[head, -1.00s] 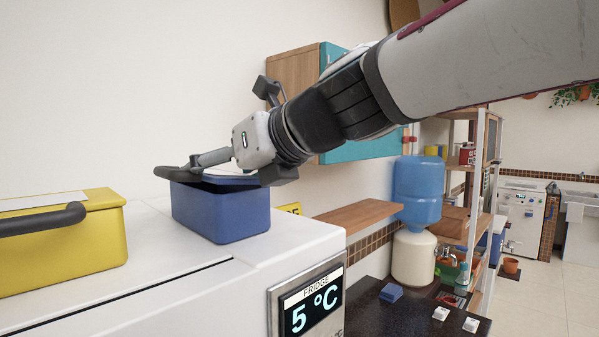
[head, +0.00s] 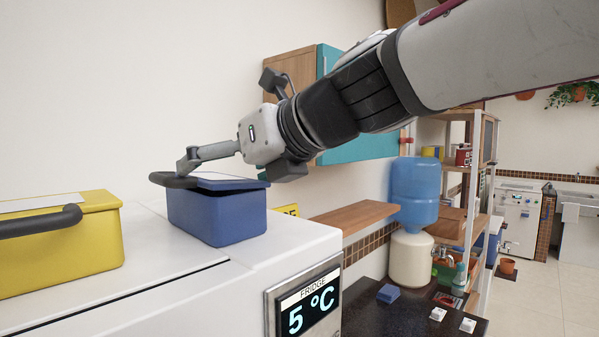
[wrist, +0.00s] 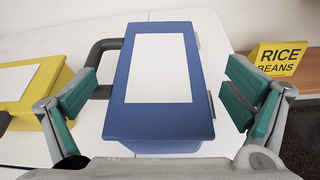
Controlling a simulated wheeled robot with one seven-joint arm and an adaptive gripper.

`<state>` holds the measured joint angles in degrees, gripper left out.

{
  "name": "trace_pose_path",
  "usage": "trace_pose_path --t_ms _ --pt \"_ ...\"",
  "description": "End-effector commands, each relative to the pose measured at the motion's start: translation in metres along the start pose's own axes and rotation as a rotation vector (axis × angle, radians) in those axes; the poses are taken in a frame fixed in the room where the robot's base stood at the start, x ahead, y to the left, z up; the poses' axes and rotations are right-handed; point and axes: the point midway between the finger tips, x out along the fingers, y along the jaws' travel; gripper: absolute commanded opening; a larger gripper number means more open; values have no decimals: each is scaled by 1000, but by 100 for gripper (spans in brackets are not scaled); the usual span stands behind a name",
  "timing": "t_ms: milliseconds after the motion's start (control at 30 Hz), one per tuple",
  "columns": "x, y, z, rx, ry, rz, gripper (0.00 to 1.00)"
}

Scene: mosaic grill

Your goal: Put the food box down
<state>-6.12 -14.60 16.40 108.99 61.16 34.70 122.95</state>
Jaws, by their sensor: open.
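The food box is a blue box (head: 218,214) with a lid, a white label (wrist: 160,68) on top and a dark handle (head: 172,180). It rests on the white top of the fridge, near its right end. In the head view the lid looks slightly raised from the body. My gripper (head: 190,160) is just above the box. In the wrist view my gripper (wrist: 158,104) is open, its green-padded fingers apart on either side of the box, and nothing is between them in grip.
A yellow box (head: 65,243) with a dark handle stands to the left on the fridge top (head: 160,285). A yellow sign reading rice and beans (wrist: 276,58) stands on a wooden shelf (head: 355,217) to the right. A teal cabinet (head: 365,143) hangs behind my arm.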

Motion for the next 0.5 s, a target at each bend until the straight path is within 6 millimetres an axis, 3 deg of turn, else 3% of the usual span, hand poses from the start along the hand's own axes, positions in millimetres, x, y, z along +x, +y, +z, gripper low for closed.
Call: trace_pose_path --t_ms 300,500 --pt "-66 0 1 0 -2 -2 96" --pt "-93 0 0 0 0 -1 96"
